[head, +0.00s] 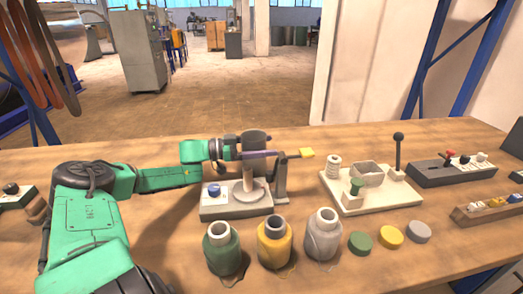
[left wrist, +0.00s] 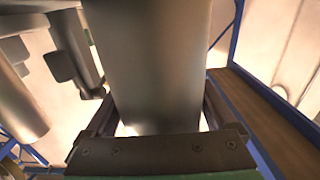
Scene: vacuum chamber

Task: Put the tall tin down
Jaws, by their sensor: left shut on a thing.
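The tall tin (head: 255,137), a dark grey upright cylinder, is held in my left gripper (head: 248,149) above a white device. In the left wrist view the tin (left wrist: 150,60) fills the middle between the gripper's two dark fingers (left wrist: 165,115). Under the tin is the device's round grey plate (head: 262,193), with a pale post (head: 248,178) between them. I cannot tell whether the tin touches the post. The gripper and a purple bar hide the tin's lower part. My right gripper is not in view.
The device base (head: 222,208) has a blue knob and a grey stand (head: 281,180) with a yellow-tipped lever (head: 306,153). In front are green (head: 222,252), yellow (head: 275,246) and grey (head: 322,238) jars, with several loose lids on the right. A white fixture (head: 382,195) stands right of the device.

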